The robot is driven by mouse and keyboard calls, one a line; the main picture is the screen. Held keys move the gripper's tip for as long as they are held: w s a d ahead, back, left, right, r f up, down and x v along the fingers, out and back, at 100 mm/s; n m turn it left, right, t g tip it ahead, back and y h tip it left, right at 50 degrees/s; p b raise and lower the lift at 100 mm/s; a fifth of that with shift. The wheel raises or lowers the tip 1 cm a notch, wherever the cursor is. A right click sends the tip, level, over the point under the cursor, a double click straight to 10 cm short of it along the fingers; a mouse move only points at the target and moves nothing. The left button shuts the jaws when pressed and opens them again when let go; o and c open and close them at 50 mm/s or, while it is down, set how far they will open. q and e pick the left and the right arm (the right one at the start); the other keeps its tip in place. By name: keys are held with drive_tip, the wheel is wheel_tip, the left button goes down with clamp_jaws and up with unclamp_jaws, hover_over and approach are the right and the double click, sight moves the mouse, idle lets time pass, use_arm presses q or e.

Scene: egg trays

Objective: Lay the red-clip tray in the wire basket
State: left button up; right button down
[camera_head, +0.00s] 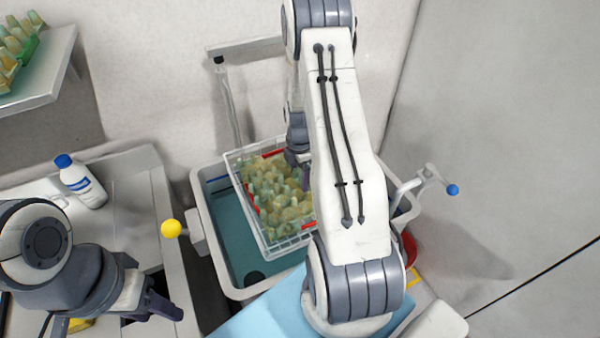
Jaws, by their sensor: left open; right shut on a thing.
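The red-clip tray (277,198), filled with pale green and tan egg-like pieces, shows red strips at its back and left edges. It lies within the outline of the white wire basket (252,224); whether it rests on the basket floor I cannot tell. The basket sits over a teal-lined tub (225,215). My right gripper (298,158) is at the tray's back right side, shut on the tray, its fingertips largely hidden by my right arm. That arm also hides the right side of the tray and basket. My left gripper (160,302) is open and empty at lower left, away from the tub.
A yellow knob (172,229) and a blue knob (453,190) stick out on either side of the tub. A blue-capped bottle (82,182) stands on the left counter. Another egg tray (18,45) lies on the upper left shelf. A light blue surface (262,318) is in front.

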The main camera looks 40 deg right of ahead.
drive_tip(key=shift+f, duration=0.1)
drive_tip(key=shift+f, duration=0.15)
unclamp_jaws()
drive_tip(key=shift+r, duration=0.3)
drive_tip(key=shift+r+b, duration=0.3)
drive_tip(key=shift+r, duration=0.05)
wheel_tip(320, 180, up, 11)
drive_tip(key=b, duration=0.2)
drive_tip(key=shift+b, duration=0.3)
